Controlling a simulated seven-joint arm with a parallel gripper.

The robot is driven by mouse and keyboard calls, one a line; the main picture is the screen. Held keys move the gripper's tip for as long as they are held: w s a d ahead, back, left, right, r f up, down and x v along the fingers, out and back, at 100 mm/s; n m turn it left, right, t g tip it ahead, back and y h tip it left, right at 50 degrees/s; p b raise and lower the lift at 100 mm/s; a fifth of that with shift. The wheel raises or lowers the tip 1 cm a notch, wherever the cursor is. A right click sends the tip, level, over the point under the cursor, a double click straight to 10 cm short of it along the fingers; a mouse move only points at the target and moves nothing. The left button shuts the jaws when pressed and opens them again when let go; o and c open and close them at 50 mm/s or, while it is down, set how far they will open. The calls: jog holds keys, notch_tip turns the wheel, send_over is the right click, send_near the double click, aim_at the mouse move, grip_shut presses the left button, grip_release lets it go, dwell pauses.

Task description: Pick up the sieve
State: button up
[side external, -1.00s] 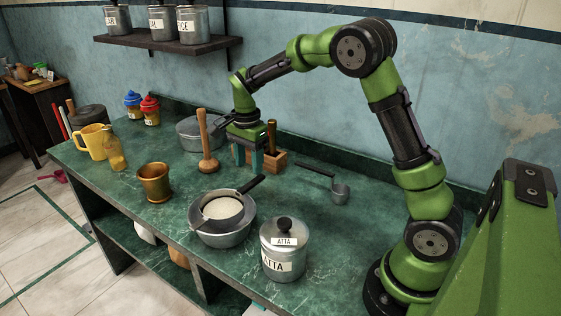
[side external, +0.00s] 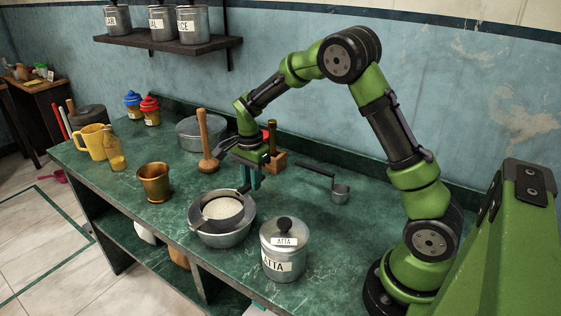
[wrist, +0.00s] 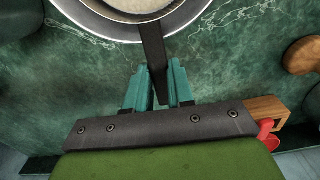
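The sieve (side external: 222,208) has a round pale mesh and a dark handle, and rests in a metal bowl (side external: 204,236) on the green counter. In the wrist view, the sieve's mesh (wrist: 135,5) shows at the top edge, and its black handle (wrist: 153,50) runs down between my teal fingers. My gripper (side external: 250,182) is at the handle's end. In the wrist view, my gripper (wrist: 158,80) is open, with the fingers on either side of the handle and a gap visible. In the side view my fingers hide part of the handle.
A lidded ATTA canister (side external: 285,254) stands right of the bowl. A brass mortar (side external: 154,184) and a wooden masher (side external: 206,145) are to the left. Counter is clear around the ladle.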

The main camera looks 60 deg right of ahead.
grip_shut()
notch_tip(320, 180, up, 10)
jog(key=shift+s+a+f, duration=0.1)
jog(key=shift+a+f, duration=0.1)
jog(key=shift+f, duration=1.2)
jog(key=shift+s+a+f, duration=0.1)
jog(key=shift+a+f, duration=0.1)
jog(key=shift+f, duration=1.2)
